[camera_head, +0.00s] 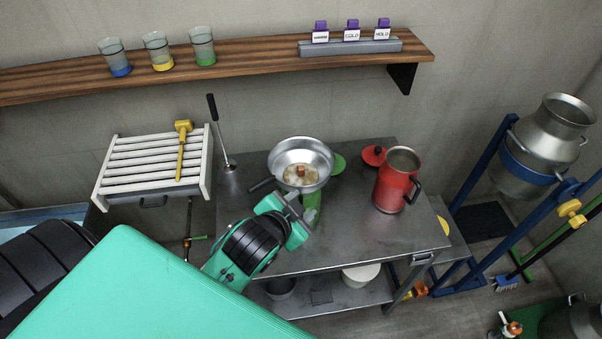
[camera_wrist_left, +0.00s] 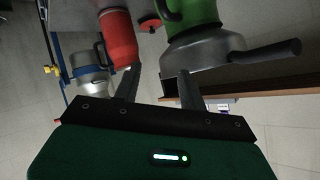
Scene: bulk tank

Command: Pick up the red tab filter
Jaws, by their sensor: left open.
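My left gripper (camera_head: 299,208) is open, at the near side of the strainer, beside a green object (camera_head: 311,201) partly hidden under the bowl. In the left wrist view nothing is between its two fingers (camera_wrist_left: 159,80). My right gripper is not in view.
A red jug (camera_head: 397,182) and its red lid (camera_head: 374,156) stand right of the strainer on the steel table (camera_head: 350,235). A wooden shelf (camera_head: 260,68) with glasses runs behind. The table's front right is clear.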

